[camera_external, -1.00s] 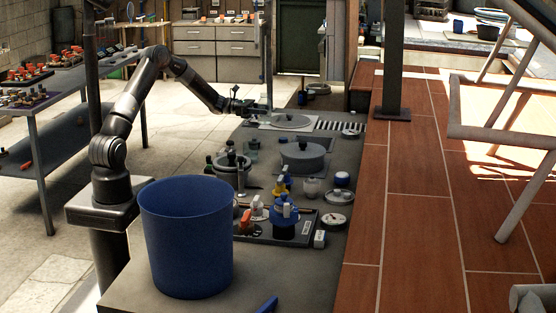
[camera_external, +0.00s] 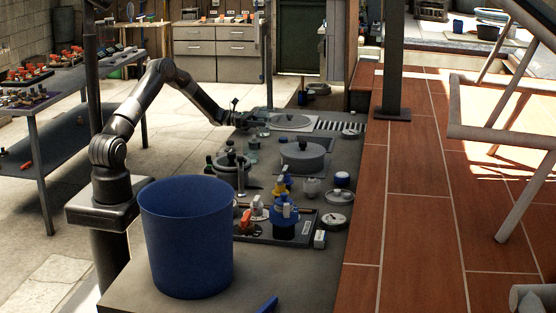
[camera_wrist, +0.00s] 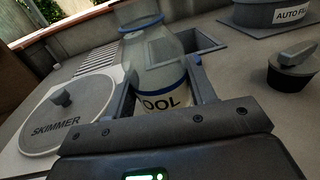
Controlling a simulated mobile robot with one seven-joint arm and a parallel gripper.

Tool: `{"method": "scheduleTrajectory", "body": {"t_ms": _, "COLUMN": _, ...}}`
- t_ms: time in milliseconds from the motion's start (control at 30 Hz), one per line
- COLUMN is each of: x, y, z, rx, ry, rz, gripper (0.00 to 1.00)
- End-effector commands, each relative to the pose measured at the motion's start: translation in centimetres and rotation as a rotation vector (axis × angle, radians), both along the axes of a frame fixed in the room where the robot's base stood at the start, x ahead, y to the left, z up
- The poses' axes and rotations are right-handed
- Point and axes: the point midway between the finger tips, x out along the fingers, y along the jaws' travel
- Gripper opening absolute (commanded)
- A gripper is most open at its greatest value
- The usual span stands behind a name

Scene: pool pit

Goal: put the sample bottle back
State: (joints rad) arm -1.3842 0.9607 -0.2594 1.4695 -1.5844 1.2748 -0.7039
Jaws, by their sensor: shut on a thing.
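The sample bottle (camera_wrist: 163,58) is clear, with blue rings and a white label showing the letters "OOL". In the wrist view it stands between the two fingers of my gripper (camera_wrist: 164,68), which is shut on it. Its lower end is hidden behind the gripper body. In the wrist view a square recess (camera_wrist: 205,44) in the grey deck shows just behind and right of the bottle. In the external view my gripper (camera_external: 256,122) is low over the far part of the counter; the bottle is too small there to make out clearly.
A round lid marked SKIMMER (camera_wrist: 62,118) lies left of the bottle, near a slotted grate (camera_wrist: 97,58). A dark knob (camera_wrist: 291,72) and an AUTO FILL lid (camera_wrist: 268,12) are at right. A grey lidded pot (camera_external: 303,158) and a blue bin (camera_external: 187,240) stand nearer the external camera.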

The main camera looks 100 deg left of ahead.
Motion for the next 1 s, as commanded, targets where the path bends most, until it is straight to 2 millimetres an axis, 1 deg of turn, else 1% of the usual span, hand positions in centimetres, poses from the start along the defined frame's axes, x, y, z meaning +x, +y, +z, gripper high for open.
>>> {"method": "scheduleTrajectory", "body": {"t_ms": 100, "x": 0.0, "y": 0.0, "z": -0.3, "rx": -0.001, "ry": 0.000, "rz": 0.000, "gripper": 0.24}}
{"method": "scheduleTrajectory", "body": {"t_ms": 133, "x": 0.0, "y": 0.0, "z": -0.3, "rx": -0.001, "ry": 0.000, "rz": 0.000, "gripper": 0.51}}
{"method": "scheduleTrajectory", "body": {"t_ms": 400, "x": 0.0, "y": 0.0, "z": -0.3, "rx": 0.000, "ry": 0.000, "rz": 0.000, "gripper": 0.72}}
{"method": "scheduleTrajectory", "body": {"t_ms": 600, "x": 0.0, "y": 0.0, "z": -0.2, "rx": 0.000, "ry": 0.000, "rz": 0.000, "gripper": 0.72}}
{"method": "scheduleTrajectory", "body": {"t_ms": 700, "x": -0.1, "y": 0.0, "z": 0.1, "rx": 0.001, "ry": 0.000, "rz": 0.000, "gripper": 0.72}}
{"method": "scheduleTrajectory", "body": {"t_ms": 767, "x": -0.8, "y": 0.2, "z": 0.0, "rx": 0.000, "ry": 0.001, "rz": 0.003, "gripper": 0.72}}
{"method": "scheduleTrajectory", "body": {"t_ms": 867, "x": -2.4, "y": 0.4, "z": 0.1, "rx": 0.000, "ry": 0.000, "rz": 0.003, "gripper": 0.72}}
{"method": "scheduleTrajectory", "body": {"t_ms": 1000, "x": -5.5, "y": 0.8, "z": 0.0, "rx": -0.001, "ry": 0.000, "rz": 0.004, "gripper": 0.72}}
